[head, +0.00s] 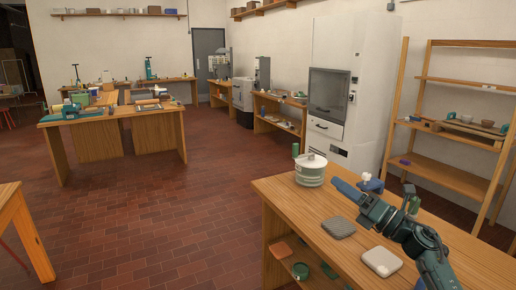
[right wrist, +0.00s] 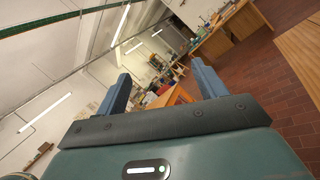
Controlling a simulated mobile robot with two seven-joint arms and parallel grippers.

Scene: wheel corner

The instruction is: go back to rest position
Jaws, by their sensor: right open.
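My right arm comes in from the lower right of the head view and reaches over the wooden workbench (head: 300,212). My right gripper (head: 346,190) points up and to the left there. In the right wrist view its two blue fingers (right wrist: 160,76) stand wide apart with nothing between them, and beyond them is the tilted room. It is open and empty. My left arm and gripper are not in the head view.
On the bench are a round greenish-white container (head: 310,172), a grey ribbed pad (head: 338,228) and a pale block (head: 382,262). A wooden shelf rack (head: 450,180) and a white cabinet (head: 352,75) stand behind. The tiled floor (head: 180,220) at left centre is clear.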

